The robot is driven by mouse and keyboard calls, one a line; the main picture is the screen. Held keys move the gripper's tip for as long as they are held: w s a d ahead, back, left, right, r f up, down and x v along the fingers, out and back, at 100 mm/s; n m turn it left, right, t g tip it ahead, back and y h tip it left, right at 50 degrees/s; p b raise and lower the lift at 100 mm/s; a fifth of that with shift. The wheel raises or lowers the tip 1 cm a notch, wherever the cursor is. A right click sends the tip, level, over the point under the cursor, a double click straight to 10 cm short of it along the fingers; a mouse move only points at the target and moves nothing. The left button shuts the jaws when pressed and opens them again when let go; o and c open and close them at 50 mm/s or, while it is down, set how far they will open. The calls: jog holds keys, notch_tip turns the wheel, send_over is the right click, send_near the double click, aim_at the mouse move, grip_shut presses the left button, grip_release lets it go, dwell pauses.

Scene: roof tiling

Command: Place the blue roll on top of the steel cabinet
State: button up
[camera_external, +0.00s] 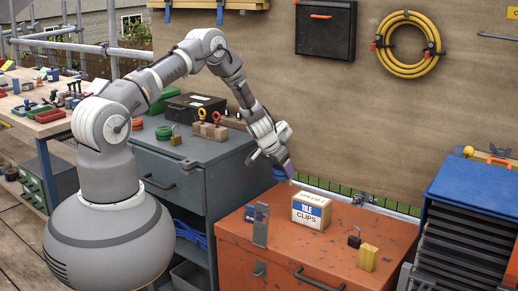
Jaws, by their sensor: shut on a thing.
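My gripper (284,170) is at the end of the arm, above the back left part of the orange chest. It is shut on a small blue-violet thing, the blue roll (279,173), of which only a little shows. The roll is off to the right of the steel cabinet. The grey steel cabinet (182,180) stands left of the orange chest, behind my arm. Its top holds green rolls (163,132), a black case (194,107), a brass padlock (176,139) and brown blocks (208,131).
The orange chest (320,250) carries a tile clips box (311,211), a grey bracket (261,225), a dark padlock (354,238) and a yellow block (367,257). A blue-topped rack (470,190) stands at the right. The cabinet top's front right part is bare.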

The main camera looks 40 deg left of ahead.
jog(key=r, duration=1.8)
jog(key=a+r, duration=0.1)
jog(key=r, duration=0.8)
jog(key=shift+s+r, duration=0.1)
jog(key=shift+r, duration=0.1)
jog(key=s+a+n+y, duration=0.15)
jog(key=s+a, duration=0.35)
jog(key=a, duration=0.7)
jog(key=s+a+n+y, duration=0.1)
jog(key=s+a+n, duration=0.3)
jog(key=a, duration=0.8)
jog(key=s+a+n+y+b, duration=0.1)
jog(key=s+a+n, duration=0.1)
jog(key=s+a, duration=0.65)
jog(key=s+a+n+y, duration=0.15)
jog(key=s+a, duration=0.35)
jog(key=s, duration=0.7)
jog(key=p, duration=0.4)
send_over(151, 131)
jog(key=s+d, duration=0.1)
jog(key=s, duration=0.1)
jog(key=shift+g, duration=0.4)
notch_tip(151, 131, down, 13)
jog(key=shift+w+d+r, duration=0.1)
jog(key=shift+r, duration=0.05)
notch_tip(151, 131, down, 4)
jog(key=shift+r+h+b, duration=0.1)
jog(key=shift+h+b, duration=0.2)
jog(key=shift+b, duration=0.65)
jog(key=shift+r, duration=0.15)
